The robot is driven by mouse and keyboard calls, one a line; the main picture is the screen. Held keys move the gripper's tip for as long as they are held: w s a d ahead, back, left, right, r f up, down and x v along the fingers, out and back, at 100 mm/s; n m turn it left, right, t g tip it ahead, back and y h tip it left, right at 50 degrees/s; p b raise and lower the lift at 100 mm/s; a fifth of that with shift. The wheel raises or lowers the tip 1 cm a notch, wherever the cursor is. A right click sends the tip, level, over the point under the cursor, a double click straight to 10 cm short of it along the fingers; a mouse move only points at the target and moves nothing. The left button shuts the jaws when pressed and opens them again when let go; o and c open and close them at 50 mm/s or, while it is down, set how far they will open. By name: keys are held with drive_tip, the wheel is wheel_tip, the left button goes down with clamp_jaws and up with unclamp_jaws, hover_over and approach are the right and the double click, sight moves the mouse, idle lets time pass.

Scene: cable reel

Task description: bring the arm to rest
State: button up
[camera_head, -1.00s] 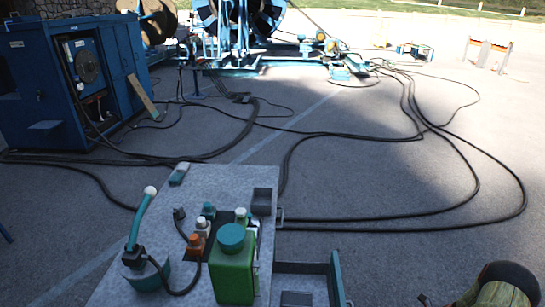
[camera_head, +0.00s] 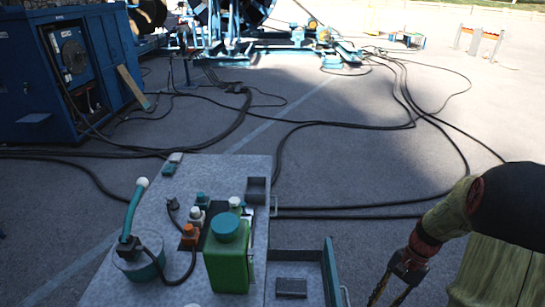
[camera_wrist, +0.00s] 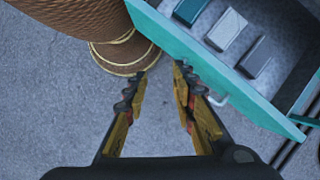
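My gripper (camera_head: 392,282) hangs at the lower right of the head view, its lower end cut off by the picture edge. In the wrist view my gripper (camera_wrist: 160,76) has its two yellow-and-black fingers apart, with only grey pavement between them. It holds nothing. My arm is bent, with a black rounded joint at the right edge of the head view. The gripper is right of the open drawer (camera_head: 332,275) of the grey cart (camera_head: 150,195).
A green bottle (camera_head: 227,262), small capped bottles and a teal lamp-like tool (camera_head: 135,215) stand on the cart. In the wrist view, a brown ribbed cylinder (camera_wrist: 85,20) and the teal drawer wall (camera_wrist: 200,60) are close to the fingers. Black cables (camera_head: 400,125) cross the pavement.

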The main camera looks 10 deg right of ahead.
drive_tip(key=s+a+r+n+t+h, duration=0.2)
drive_tip(key=a+r+n, duration=0.4)
drive_tip(key=a+r, duration=0.3)
drive_tip(key=s+a+r+n+t+h, duration=0.2)
drive_tip(key=s+a+r+n+t, duration=0.2)
drive_tip(key=a+r, duration=0.6)
wheel_tip(320, 180, up, 5)
drive_tip(key=shift+s+a+r+n+t+h, duration=0.2)
drive_tip(key=shift+s+a+n+t+h, duration=0.15)
drive_tip(key=shift+n+t, duration=0.65)
